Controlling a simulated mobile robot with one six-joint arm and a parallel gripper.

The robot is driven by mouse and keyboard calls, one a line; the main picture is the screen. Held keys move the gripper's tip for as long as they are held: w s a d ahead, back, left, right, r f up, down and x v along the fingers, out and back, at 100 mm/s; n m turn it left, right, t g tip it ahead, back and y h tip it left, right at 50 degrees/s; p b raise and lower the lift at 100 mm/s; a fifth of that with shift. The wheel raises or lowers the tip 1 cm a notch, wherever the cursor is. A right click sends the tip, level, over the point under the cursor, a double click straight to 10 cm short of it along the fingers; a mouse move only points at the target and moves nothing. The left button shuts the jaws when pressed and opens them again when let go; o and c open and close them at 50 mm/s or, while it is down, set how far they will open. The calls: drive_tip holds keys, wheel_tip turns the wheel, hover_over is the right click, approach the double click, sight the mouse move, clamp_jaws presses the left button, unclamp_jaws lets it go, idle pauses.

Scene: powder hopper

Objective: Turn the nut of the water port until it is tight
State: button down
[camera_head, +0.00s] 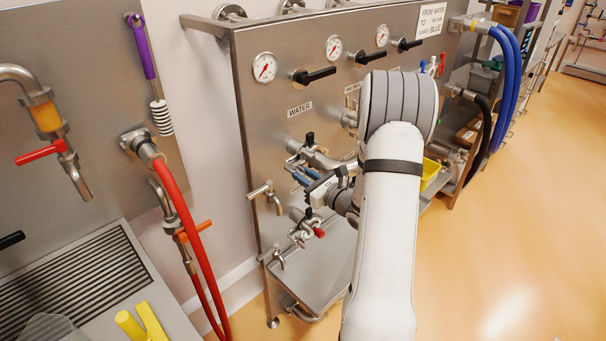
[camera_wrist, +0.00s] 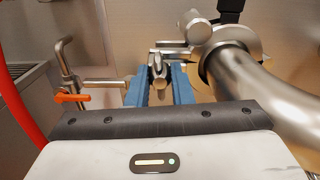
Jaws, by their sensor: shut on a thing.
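The water port (camera_head: 312,154) is a steel fitting on the panel below the WATER label (camera_head: 299,108). In the wrist view its thick pipe (camera_wrist: 262,85) runs down to the right from a clamp-like collar. My gripper (camera_head: 303,178) is just below the port. It also shows in the wrist view (camera_wrist: 160,87), with blue fingers on either side of a small metal piece. This piece, which appears to be the nut (camera_wrist: 158,72), sits left of the collar. The fingers hide its sides, so its exact seating and tightness cannot be told.
A small tap (camera_head: 266,196) stands left of my gripper, and a valve with a red end (camera_head: 306,229) is below. Black-handled valves (camera_head: 314,75) and gauges line the panel above. A red hose (camera_head: 181,209) hangs further left. The orange floor at right is open.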

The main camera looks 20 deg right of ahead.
drive_tip(key=c, duration=1.7)
unclamp_jaws()
drive_tip(key=shift+m, duration=0.5)
drive_tip(key=shift+o, duration=0.9)
drive_tip(key=b+v, duration=0.1)
drive_tip(key=v, duration=0.8)
